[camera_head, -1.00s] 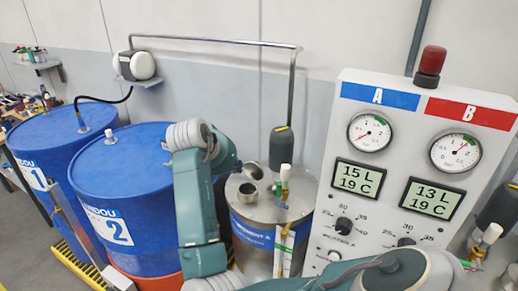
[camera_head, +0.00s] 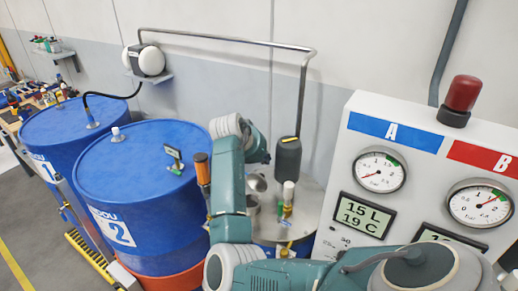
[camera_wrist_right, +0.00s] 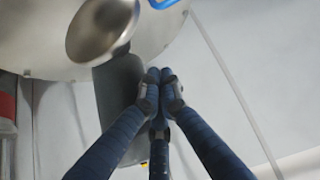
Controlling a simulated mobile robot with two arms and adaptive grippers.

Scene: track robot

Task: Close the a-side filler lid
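The a-side tank (camera_head: 313,200) is a silver drum with a blue label, left of the control panel. Its filler lid (camera_head: 257,182) is a small metal dome standing open and tilted above the short filler neck (camera_head: 253,204). My right arm partly covers the tank. My right gripper (camera_head: 260,152) is just above and behind the lid; its fingers are hidden in the head view. In the right wrist view my right gripper (camera_wrist_right: 158,78) has its fingers drawn together and empty, beside the round lid (camera_wrist_right: 100,28); contact cannot be told. My left gripper is not in view.
A dark motor (camera_head: 288,157) and a small valve (camera_head: 288,195) stand on the tank top, close to my wrist. The control panel (camera_head: 405,220) rises on the right. Blue barrel 2 (camera_head: 120,185) stands to the left. A bent pipe (camera_head: 230,40) runs overhead.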

